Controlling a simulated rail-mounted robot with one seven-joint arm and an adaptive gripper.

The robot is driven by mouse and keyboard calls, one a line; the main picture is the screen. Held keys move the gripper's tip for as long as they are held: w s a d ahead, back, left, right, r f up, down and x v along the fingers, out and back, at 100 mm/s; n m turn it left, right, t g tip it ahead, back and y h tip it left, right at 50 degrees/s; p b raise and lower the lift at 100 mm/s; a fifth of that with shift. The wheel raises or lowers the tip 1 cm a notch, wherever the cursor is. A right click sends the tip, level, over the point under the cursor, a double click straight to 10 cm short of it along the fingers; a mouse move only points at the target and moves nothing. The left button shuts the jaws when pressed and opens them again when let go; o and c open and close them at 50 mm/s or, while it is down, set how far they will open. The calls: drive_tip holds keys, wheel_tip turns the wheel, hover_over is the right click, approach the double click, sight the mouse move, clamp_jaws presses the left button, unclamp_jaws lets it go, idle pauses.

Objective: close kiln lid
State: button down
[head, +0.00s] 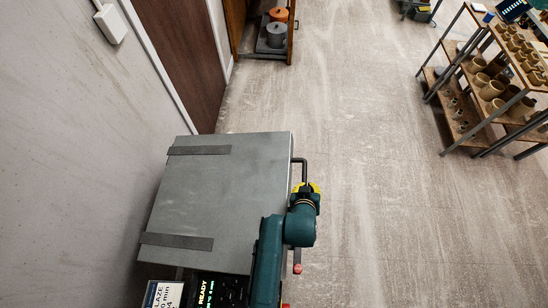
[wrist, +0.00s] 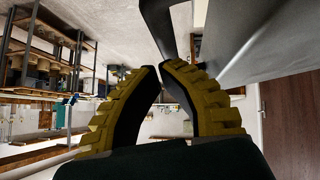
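The kiln lid (head: 215,200) is a grey square panel with two dark straps, seen from above at the left in the head view. How far it is tilted is hard to tell. A dark bent handle (head: 304,168) sticks out from its right edge. My gripper (head: 307,188), with yellow fingers, is at the handle's near end. In the wrist view, the fingertips (wrist: 162,68) are drawn close together on the dark handle bar (wrist: 158,25), which comes down from above. The grey lid side (wrist: 270,40) fills the upper right. The contact point is partly hidden by the fingers.
A wall with a brown door (head: 180,50) stands left of the kiln. A shelf rack with clay pots (head: 490,88) stands at the right. A low cabinet with pots (head: 276,36) is at the top. The floor (head: 370,170) between them is clear.

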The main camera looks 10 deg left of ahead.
drive_tip(key=f+b, duration=0.1)
drive_tip(key=f, duration=0.1)
drive_tip(key=d+f+b, duration=0.1)
drive_tip(key=f, duration=0.2)
drive_tip(key=shift+w+f, duration=0.1)
drive_tip(key=s+d+r+p, duration=0.3)
drive_tip(key=s+r, duration=0.3)
drive_tip(key=r, duration=0.5)
drive_tip(key=shift+s+p, duration=0.4)
drive_tip(key=shift+p, duration=0.45)
